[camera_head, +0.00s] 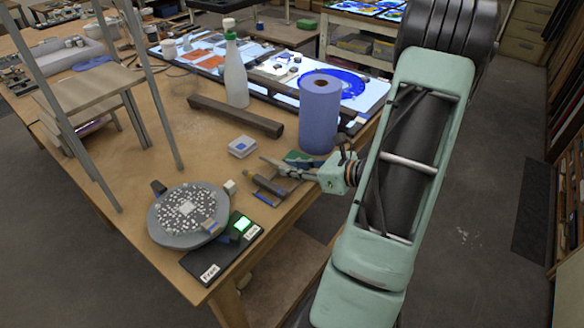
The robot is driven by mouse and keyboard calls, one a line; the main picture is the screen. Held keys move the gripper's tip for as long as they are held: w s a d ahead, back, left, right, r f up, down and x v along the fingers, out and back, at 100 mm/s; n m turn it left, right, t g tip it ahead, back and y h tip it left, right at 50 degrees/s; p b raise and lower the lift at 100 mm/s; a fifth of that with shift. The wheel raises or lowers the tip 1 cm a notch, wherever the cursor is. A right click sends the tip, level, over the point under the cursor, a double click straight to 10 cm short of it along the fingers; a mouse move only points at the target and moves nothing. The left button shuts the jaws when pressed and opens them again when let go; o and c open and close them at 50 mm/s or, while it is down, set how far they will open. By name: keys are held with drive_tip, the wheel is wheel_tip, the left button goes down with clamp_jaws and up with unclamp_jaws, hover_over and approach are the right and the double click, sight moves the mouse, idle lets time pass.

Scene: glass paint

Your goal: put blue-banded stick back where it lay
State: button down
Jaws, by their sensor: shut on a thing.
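My gripper (277,173) reaches in from the right, low over the front right part of the wooden table. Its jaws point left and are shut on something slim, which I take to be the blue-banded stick. A dark bar (269,186) shows at the jaws, with a small blue patch (263,199) just below and left of it. I cannot tell whether the patch is the stick's band or a separate thing.
A round grey dish of white bits (180,239) and a black device with a green light (240,222) stand front left. A white cube (230,187), blue-white box (242,146), dark beam (235,117), blue roll (320,115) and bottle (235,80) stand nearby.

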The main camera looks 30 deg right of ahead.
drive_tip(key=shift+f+b, duration=0.3)
drive_tip(key=shift+b, duration=0.05)
idle(0.3)
drive_tip(key=c, duration=1.8)
unclamp_jaws()
drive_tip(key=shift+o, duration=0.2)
drive_tip(key=shift+s, duration=0.1)
drive_tip(key=v, duration=1.2)
